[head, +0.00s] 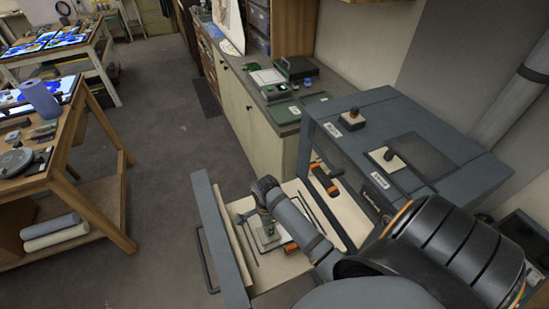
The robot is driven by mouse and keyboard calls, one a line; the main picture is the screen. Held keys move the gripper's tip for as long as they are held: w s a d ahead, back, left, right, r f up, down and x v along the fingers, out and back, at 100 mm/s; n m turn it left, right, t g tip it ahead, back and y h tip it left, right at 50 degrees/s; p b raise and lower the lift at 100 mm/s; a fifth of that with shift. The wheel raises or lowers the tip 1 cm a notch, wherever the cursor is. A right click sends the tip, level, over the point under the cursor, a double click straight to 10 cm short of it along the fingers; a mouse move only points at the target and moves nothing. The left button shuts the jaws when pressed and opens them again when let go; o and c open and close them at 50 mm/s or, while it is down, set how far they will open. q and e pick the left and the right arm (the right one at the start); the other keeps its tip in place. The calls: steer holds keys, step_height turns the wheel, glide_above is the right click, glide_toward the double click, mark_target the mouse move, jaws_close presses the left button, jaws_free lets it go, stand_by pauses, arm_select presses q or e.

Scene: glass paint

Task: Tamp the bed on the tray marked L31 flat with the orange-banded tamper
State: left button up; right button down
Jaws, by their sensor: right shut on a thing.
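My right gripper (262,222) reaches down into an open drawer (222,232) of the blue-grey cabinet. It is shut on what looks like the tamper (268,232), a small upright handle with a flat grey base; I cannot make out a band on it. The base is over a pale, square tray (281,240) on the drawer floor; contact is unclear. An orange and black item (325,180) lies further back in the drawer, and another orange piece (291,248) shows beside the tray. No L31 marking is readable. My left gripper is not in view.
A counter (262,95) with green boards lies behind. A wooden bench (68,150) stands at the left. The floor (165,170) between is clear.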

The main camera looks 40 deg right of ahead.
steer(key=shift+f, duration=0.1)
steer(key=shift+f, duration=0.7)
steer(key=shift+f, duration=0.35)
stand_by(0.9)
steer(key=shift+r, duration=1.15)
steer(key=shift+w+d, duration=0.2)
steer(key=shift+w, duration=0.7)
steer(key=shift+w+d, duration=0.25)
steer(key=shift+w, duration=0.65)
steer(key=shift+w+d, duration=0.2)
steer(key=shift+w, duration=0.7)
steer(key=shift+f, duration=0.15)
